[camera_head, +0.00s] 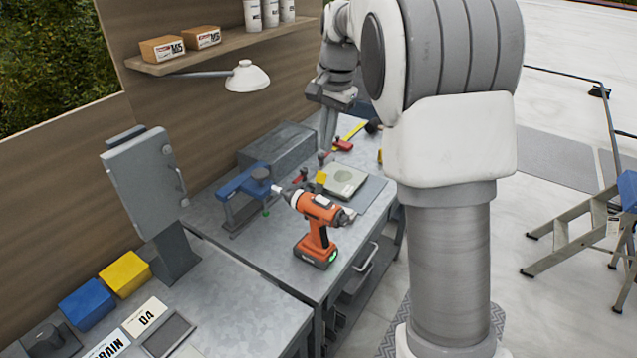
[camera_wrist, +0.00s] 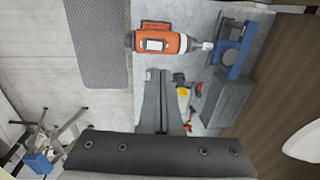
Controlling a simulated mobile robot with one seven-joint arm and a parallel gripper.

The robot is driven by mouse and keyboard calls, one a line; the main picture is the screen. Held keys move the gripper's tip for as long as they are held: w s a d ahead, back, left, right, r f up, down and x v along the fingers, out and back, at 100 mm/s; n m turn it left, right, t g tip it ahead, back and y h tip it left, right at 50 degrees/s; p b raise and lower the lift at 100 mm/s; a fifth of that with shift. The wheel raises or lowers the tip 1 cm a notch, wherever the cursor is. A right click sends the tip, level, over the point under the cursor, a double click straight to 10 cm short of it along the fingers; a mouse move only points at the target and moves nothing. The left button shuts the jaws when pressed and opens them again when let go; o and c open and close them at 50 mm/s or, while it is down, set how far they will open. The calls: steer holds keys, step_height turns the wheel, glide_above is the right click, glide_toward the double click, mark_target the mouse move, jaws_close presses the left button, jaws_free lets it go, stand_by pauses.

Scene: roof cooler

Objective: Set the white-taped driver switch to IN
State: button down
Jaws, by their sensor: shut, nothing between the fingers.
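The orange and black driver (camera_head: 318,212) rests at the workbench's front edge, battery down, its nose toward a blue clamp-like fixture (camera_head: 243,190). A white patch shows on its upper body; I cannot tell the switch or its setting. In the wrist view the driver (camera_wrist: 160,40) lies beyond my fingertips, with a white rectangle on its body. My gripper (camera_head: 327,145) is over the far part of the bench, behind the driver, apart from it. It also shows in the wrist view (camera_wrist: 157,73), its fingers shut and empty.
A lamp (camera_head: 247,77) hangs under the shelf. A grey panel on a post (camera_head: 145,178) stands left. A step ladder (camera_head: 575,225) is right.

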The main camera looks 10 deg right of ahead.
mark_target(324, 201)
steer(key=f, duration=0.9)
steer(key=w+a+f, duration=0.1)
steer(key=f, duration=0.4)
steer(key=shift+w+a+p, duration=0.1)
steer(key=shift+p, duration=0.3)
steer(key=shift+f, duration=0.2)
steer(key=shift+s+d, duration=0.5)
steer(key=shift+s, duration=0.15)
